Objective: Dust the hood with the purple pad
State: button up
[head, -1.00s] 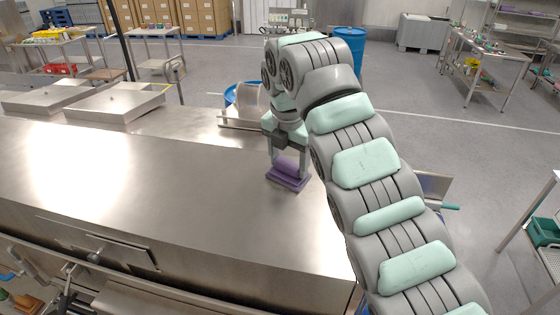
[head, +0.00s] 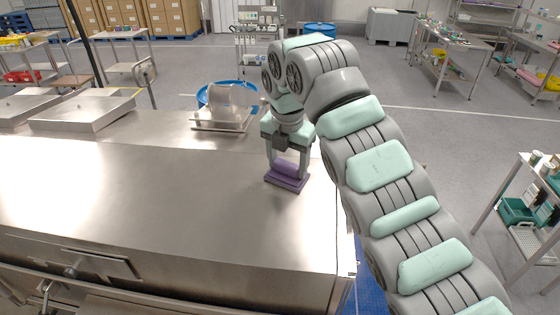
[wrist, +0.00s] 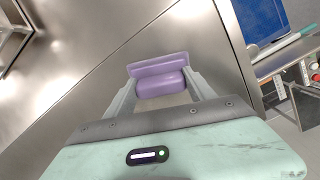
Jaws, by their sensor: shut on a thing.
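The purple pad (head: 286,179) is held in my gripper (head: 289,167), whose fingers are shut on its raised grip. The pad sits at the top surface of the steel hood (head: 140,195), near its right end; it looks to be touching the metal. In the wrist view the pad (wrist: 157,72) lies between the two fingertips (wrist: 160,84), with the shiny hood (wrist: 120,50) around it. The underside of the pad is hidden.
A clear-sided steel fixture (head: 226,112) stands behind the hood, in front of a blue drum. Flat steel lids (head: 85,110) lie at the back left. The hood's right edge drops to the floor beside a blue mat (head: 371,285). The hood's left and middle are clear.

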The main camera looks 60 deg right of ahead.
aim_at(296, 181)
jog(key=shift+s+d, duration=0.2)
jog(key=shift+s, duration=0.35)
jog(key=shift+s+d, duration=0.2)
jog(key=shift+s, duration=0.35)
jog(key=shift+s+a+p, duration=0.3)
jog(key=shift+a+p, duration=0.15)
jog(key=shift+a, duration=0.2)
jog(key=shift+s+a+f, duration=0.15)
jog(key=shift+a+f, duration=0.05)
jog(key=shift+a, duration=0.45)
jog(key=shift+w+a+f, duration=0.1)
jog(key=shift+w+a, duration=0.25)
jog(key=shift+w, duration=0.5)
jog(key=shift+w+a+f, duration=0.1)
jog(key=shift+w+a, duration=0.25)
jog(key=shift+w, duration=0.55)
jog(key=shift+w+a, duration=0.35)
jog(key=shift+w, duration=0.5)
jog(key=shift+w+a+r, duration=0.1)
jog(key=shift+w+a, duration=0.4)
jog(key=shift+w, duration=0.7)
jog(key=shift+w+a+r, duration=0.1)
jog(key=shift+w+a, duration=0.4)
jog(key=shift+w, duration=0.65)
jog(key=shift+w+a, duration=0.5)
jog(key=shift+w, duration=0.7)
jog(key=shift+w+a+p, duration=0.1)
jog(key=shift+w+p, duration=0.2)
jog(key=shift+w, duration=0.05)
jog(key=shift+f, duration=0.1)
